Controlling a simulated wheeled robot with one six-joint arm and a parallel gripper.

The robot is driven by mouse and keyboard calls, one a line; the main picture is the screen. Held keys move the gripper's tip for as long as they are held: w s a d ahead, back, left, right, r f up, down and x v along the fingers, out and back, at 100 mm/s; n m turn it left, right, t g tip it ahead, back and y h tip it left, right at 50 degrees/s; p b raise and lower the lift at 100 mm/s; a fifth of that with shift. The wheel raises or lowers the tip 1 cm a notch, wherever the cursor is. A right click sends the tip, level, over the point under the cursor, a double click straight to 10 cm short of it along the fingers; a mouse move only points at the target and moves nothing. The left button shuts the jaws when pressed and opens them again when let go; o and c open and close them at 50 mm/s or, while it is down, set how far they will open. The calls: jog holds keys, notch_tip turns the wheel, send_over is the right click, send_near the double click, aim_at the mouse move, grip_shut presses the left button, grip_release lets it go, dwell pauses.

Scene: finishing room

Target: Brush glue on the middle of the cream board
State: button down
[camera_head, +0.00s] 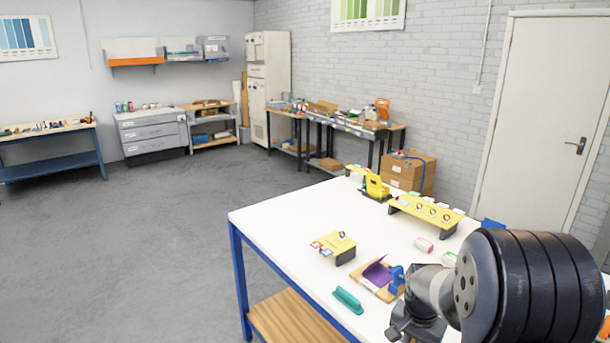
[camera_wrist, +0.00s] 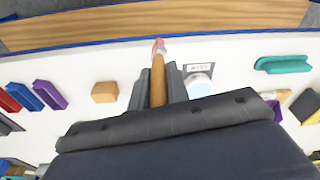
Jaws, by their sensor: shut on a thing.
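My gripper (camera_wrist: 158,88) is shut on a brush (camera_wrist: 158,76) with a brown wooden handle in the wrist view. The brush's reddish and pale end points toward the table edge. A round pale pot (camera_wrist: 200,86) stands just right of the jaws, with a small label (camera_wrist: 199,68) beyond it; its contents are unclear. A small tan block (camera_wrist: 104,92) lies left of the jaws. I cannot make out a cream board for certain in either view. In the head view my gripper (camera_head: 412,332) is at the bottom edge, and its held brush is not visible there.
The white table (camera_head: 290,217) holds a teal handle-like tool (camera_head: 347,300), a wooden board (camera_head: 366,284) with a purple piece, and yellow stands (camera_head: 425,210). Red, blue and purple pieces (camera_wrist: 49,95) lie at left in the wrist view. The table's near-left corner is clear.

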jog(key=a+f+n+b, duration=0.1)
jog(key=a+f+n, duration=0.6)
jog(key=a+f, duration=0.2)
notch_tip(320, 180, down, 2)
jog(key=shift+s+f+n+y+b, duration=0.1)
jog(key=shift+s+n+y+b, duration=0.2)
jog(key=shift+s+n+y, duration=0.1)
jog(key=shift+a, duration=0.15)
